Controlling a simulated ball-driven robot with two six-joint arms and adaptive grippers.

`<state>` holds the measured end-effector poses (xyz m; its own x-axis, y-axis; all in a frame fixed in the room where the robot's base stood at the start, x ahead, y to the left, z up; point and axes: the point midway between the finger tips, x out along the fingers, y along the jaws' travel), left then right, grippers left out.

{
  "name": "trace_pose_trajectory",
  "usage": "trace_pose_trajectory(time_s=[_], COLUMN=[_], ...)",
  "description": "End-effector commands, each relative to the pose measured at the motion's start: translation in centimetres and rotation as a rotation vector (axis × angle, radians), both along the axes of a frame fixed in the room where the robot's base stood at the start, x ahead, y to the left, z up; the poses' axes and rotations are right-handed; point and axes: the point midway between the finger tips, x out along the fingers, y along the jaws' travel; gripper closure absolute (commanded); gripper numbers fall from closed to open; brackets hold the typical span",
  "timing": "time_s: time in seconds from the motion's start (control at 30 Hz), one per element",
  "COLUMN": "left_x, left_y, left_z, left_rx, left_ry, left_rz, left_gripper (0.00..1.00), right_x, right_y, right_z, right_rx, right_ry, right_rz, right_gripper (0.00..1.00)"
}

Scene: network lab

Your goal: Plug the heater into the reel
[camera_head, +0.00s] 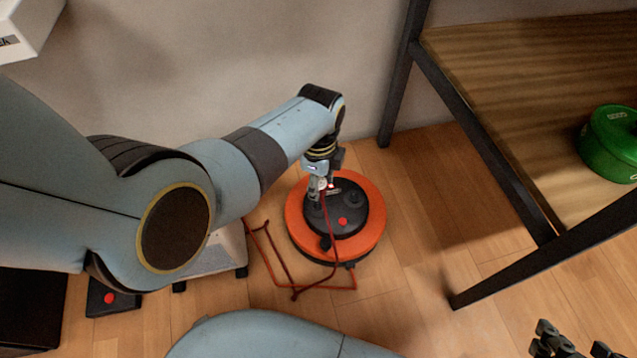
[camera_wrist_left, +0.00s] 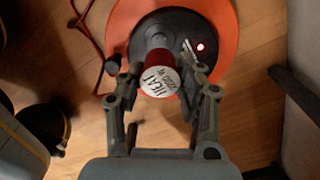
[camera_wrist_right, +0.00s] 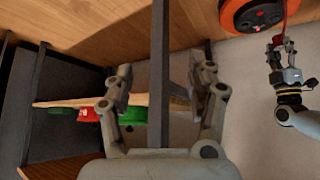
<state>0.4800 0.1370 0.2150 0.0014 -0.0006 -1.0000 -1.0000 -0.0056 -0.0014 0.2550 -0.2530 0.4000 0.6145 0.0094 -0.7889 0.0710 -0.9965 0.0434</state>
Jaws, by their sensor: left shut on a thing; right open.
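The reel is an orange disc (camera_head: 367,238) with a black centre and a lit red spot, flat on the floor; it also shows in the left wrist view (camera_wrist_left: 221,17). My left gripper (camera_head: 321,190) is shut on a red plug (camera_wrist_left: 161,80) whose white round label reads "HEAT" and "2000 W". The plug is over the reel's black centre; I cannot tell whether it touches a socket. A red cord (camera_head: 330,232) hangs from it. A white box with black feet (camera_head: 222,252), perhaps the heater, is partly behind my left arm. My right gripper (camera_wrist_right: 160,95) is open.
A wooden-topped table with dark metal legs (camera_head: 480,160) stands right of the reel and carries a green pot (camera_head: 612,143). A table bar (camera_wrist_right: 159,60) shows between my right fingers. Cord loops (camera_head: 290,275) lie on the floor. A small black box (camera_head: 112,300) is at left.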

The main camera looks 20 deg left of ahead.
Motion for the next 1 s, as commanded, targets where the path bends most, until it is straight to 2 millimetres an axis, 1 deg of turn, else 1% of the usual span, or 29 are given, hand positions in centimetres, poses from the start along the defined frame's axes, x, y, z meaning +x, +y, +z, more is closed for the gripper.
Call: trace_pose_trajectory(time_s=[0.13,0.27,0.4,0.53,0.57,0.6,1.0], left_x=[0.0,-0.1,-0.2,-0.3,-0.3,-0.1,-0.1], left_y=[0.0,0.0,0.0,0.0,0.0,0.0,0.0], left_z=[-0.2,-1.0,-2.3,-3.6,-3.6,-3.4,-4.2], left_rx=[0.0,0.0,0.0,0.0,0.0,0.0,0.0], left_ry=[0.0,0.002,0.005,0.006,0.005,0.002,0.001], left_rz=[-0.002,-0.002,-0.003,-0.003,-0.003,-0.003,-0.003], left_gripper=[0.93,0.93,0.93,0.93,0.93,0.93,0.93], right_x=[0.0,-0.2,-0.6,-1.4,-1.2,-0.5,2.6], right_y=[0.0,0.0,0.2,0.4,0.4,0.4,0.8], right_z=[-0.2,-1.1,-2.3,-3.1,-2.8,-2.1,0.9], right_rx=[0.001,0.002,0.005,0.008,0.009,0.008,0.01], right_ry=[-0.009,-0.053,-0.152,-0.264,-0.288,-0.311,-0.492], right_rz=[0.0,0.002,0.008,0.018,0.021,0.023,0.042], right_gripper=[0.44,0.44,0.44,0.44,0.44,0.44,0.44])
